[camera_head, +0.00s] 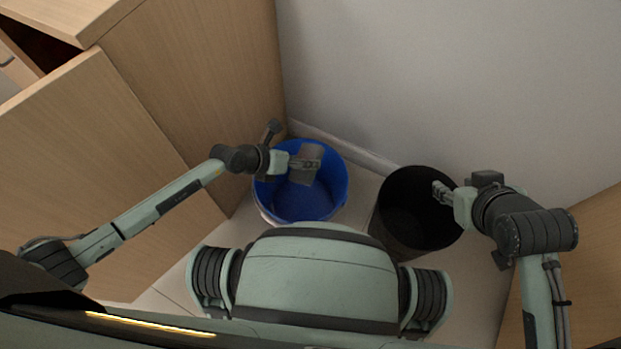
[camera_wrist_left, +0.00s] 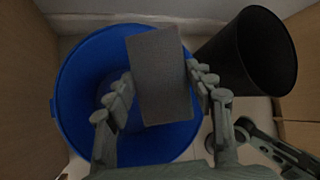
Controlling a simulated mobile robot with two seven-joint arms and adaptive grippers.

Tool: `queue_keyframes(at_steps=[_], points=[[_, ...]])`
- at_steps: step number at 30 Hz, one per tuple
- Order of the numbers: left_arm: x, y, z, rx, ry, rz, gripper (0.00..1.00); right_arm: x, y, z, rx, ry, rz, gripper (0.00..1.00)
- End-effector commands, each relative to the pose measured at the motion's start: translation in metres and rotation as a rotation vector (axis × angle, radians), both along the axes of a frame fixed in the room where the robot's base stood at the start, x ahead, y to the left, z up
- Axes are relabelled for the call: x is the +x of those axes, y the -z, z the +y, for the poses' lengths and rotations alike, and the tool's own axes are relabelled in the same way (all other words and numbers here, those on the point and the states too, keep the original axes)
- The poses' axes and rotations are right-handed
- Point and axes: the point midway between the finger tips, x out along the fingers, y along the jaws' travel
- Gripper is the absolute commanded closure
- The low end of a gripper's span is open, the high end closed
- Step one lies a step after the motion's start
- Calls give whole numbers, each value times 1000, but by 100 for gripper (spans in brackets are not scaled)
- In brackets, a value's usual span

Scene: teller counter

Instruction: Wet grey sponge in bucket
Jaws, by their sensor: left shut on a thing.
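The grey sponge (camera_head: 309,151) is a flat block held over the blue bucket (camera_head: 335,207) in the head view. My left gripper (camera_head: 305,163) is shut on the sponge. In the left wrist view the sponge (camera_wrist_left: 160,75) sits between the fingers of my left gripper (camera_wrist_left: 160,88), above the bucket (camera_wrist_left: 75,110). How deep the sponge is inside the bucket, and whether it touches water, I cannot tell. My right gripper (camera_head: 440,191) is over the rim of a black bin, with no object visible in it. Its finger gap is too small to judge.
The black bin (camera_head: 398,240) stands just right of the bucket on the pale tiled floor; it also shows in the left wrist view (camera_wrist_left: 265,50). A wooden cabinet (camera_head: 200,70) is close on the left. A white wall (camera_head: 450,80) is behind. Floor room is tight.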

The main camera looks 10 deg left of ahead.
Motion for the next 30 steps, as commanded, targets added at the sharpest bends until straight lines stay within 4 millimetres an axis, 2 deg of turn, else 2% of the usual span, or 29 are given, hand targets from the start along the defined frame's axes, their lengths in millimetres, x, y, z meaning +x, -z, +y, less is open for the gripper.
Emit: queue_keyframes(at_steps=[14, 27, 30], points=[[0, -3, 0, 0, 0, 0, 69, 2, -5, 1, 2, -1, -7, 60], [0, -40, 0, -1, 0, 1, 69, 0, -46, 0, 1, 0, -2, 60], [0, -42, 0, -1, 0, 1, 69, 0, -49, 0, 1, 1, -1, 60]])
